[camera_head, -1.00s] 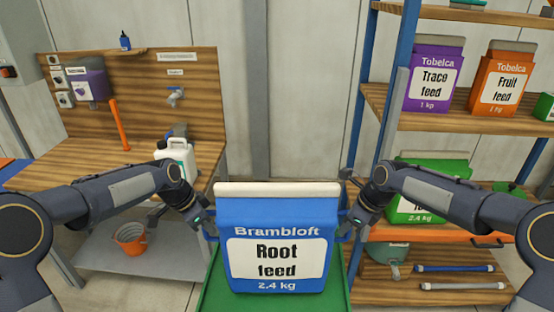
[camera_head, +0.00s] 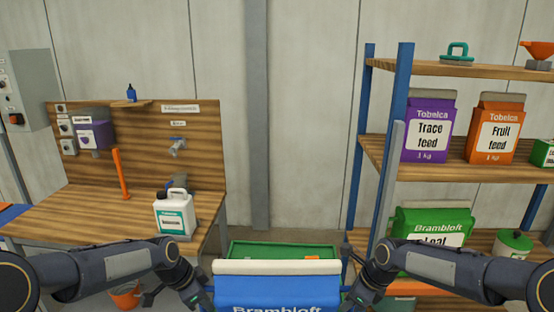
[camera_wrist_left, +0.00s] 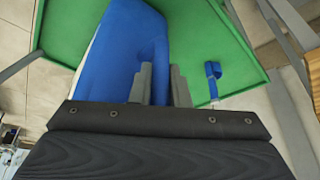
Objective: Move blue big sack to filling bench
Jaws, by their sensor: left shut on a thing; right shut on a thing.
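The blue big sack (camera_head: 278,290), with a cream top edge, is low in the middle of the head view, between my two grippers. Its lower part and most of its label are cut off by the frame. My left gripper (camera_head: 207,297) is shut at the sack's left side; the left wrist view shows its grey fingers (camera_wrist_left: 160,86) against the blue sack (camera_wrist_left: 118,50). My right gripper (camera_head: 348,296) is shut at the sack's right side. The wooden bench (camera_head: 85,215) with a tap board, seemingly the filling bench, stands at the left, apart from the sack.
A green tray or cart top (camera_head: 285,247) shows just behind the sack. A white jug (camera_head: 172,214) stands at the bench's right end; the bench's front middle is clear. A shelf rack (camera_head: 392,150) with feed bags stands at the right. An orange bucket (camera_head: 125,296) is below the bench.

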